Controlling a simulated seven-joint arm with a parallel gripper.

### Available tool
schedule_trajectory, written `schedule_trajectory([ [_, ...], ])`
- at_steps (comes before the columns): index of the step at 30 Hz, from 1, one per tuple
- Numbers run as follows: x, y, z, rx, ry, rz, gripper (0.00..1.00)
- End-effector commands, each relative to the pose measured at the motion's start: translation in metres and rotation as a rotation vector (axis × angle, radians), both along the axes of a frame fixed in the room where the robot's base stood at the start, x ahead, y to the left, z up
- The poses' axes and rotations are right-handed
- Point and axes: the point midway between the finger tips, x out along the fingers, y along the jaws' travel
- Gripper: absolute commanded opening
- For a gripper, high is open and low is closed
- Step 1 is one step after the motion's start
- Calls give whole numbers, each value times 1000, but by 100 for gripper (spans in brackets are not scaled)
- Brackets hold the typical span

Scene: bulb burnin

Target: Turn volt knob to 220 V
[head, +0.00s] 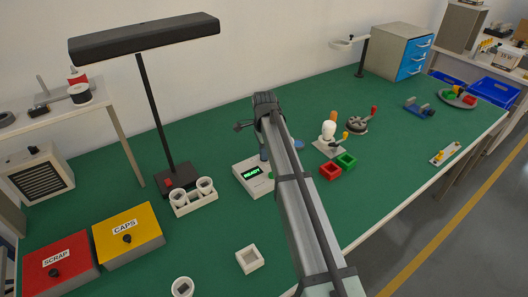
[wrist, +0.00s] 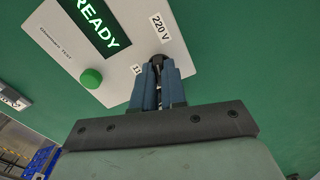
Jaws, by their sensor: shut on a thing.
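The tester (head: 243,170) is a pale box with a green READY display, left of my arm in the head view. In the wrist view its panel (wrist: 157,75) shows a green button (wrist: 91,78), a 220 V label (wrist: 159,26) and a second label starting with 11, partly hidden. My gripper (wrist: 158,70) has its blue fingers shut on the dark volt knob (wrist: 158,59), between the two labels. The fingers cover most of the knob, so I cannot tell exactly where it points. In the head view my arm hides the knob.
A black lamp (head: 176,180) and a white cup holder (head: 193,197) stand left of the tester. Yellow CAPS (head: 128,235) and red SCRAP (head: 58,262) boxes are at the front left.

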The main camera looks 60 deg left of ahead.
Motion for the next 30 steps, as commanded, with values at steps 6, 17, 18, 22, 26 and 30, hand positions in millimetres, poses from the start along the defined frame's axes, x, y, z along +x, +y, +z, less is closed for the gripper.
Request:
schedule_trajectory([
  [6,2,1,1,3,-4,-135,0],
  [17,2,1,1,3,-4,-240,0],
  [18,2,1,1,3,-4,-244,0],
  [22,2,1,1,2,-5,-250,0],
  [26,2,1,1,2,-5,-250,0],
  [30,2,1,1,2,-5,-250,0],
])
